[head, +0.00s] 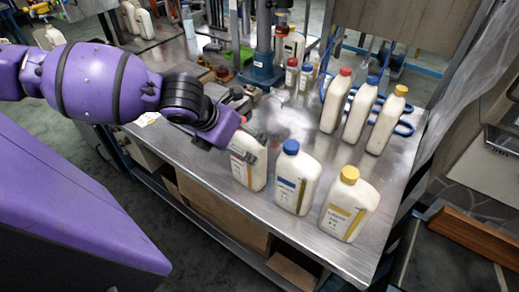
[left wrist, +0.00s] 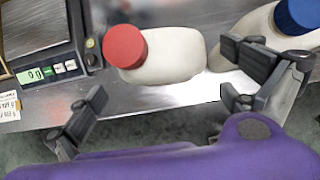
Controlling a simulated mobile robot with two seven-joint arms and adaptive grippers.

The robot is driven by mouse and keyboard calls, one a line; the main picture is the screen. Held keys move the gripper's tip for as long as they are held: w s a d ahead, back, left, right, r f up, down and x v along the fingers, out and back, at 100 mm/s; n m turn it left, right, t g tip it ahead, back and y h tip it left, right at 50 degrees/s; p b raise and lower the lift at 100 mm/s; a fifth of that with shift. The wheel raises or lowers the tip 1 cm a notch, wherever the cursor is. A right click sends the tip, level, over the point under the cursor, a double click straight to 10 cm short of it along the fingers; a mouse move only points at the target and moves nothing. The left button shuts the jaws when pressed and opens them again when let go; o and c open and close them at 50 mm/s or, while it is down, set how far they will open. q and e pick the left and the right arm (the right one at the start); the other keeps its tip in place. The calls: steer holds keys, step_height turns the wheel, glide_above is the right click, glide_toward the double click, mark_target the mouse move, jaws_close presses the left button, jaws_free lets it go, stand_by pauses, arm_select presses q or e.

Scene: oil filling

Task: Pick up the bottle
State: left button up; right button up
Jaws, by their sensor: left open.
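Three white bottles stand in the front row on the metal table. The left wrist view shows this bottle (left wrist: 172,55) with a red cap. The middle bottle (head: 293,188) has a blue cap, and the right one (head: 347,214) a yellow cap. In the left wrist view my open left gripper (left wrist: 165,105) has one finger to each side of the red-capped bottle, which lies beyond the fingertips. The right finger is near the blue-capped bottle (left wrist: 292,22).
Three more white bottles with red (head: 336,102), blue (head: 359,112) and yellow (head: 386,122) caps stand behind. A scale with a green display (left wrist: 40,75) sits left of the red-capped bottle. A press column (head: 263,45) stands at the back. The table's front edge runs close by.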

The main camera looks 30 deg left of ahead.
arm_select(q)
steer(key=shift+x, duration=1.15)
steer(key=shift+s+d+f, duration=0.1)
steer(key=shift+f, duration=0.25)
steer(key=x, duration=0.3)
steer(key=shift+w+d+f, duration=0.15)
steer(key=shift+w+f, duration=0.1)
steer(key=shift+f, duration=0.05)
steer(key=shift+w+f, duration=0.25)
steer(key=shift+f, duration=0.1)
steer(key=c, duration=1.9)
steer(key=shift+r, duration=0.15)
steer(key=shift+c, duration=0.4)
arm_select(e)
steer(key=shift+s+d+f, duration=0.15)
steer(key=shift+s+f, duration=0.15)
steer(key=shift+s, duration=0.25)
steer(key=shift+s+d+f, duration=0.1)
steer(key=shift+s+f, duration=0.15)
steer(key=shift+s, duration=0.25)
arm_select(q)
steer(key=shift+r, duration=0.1)
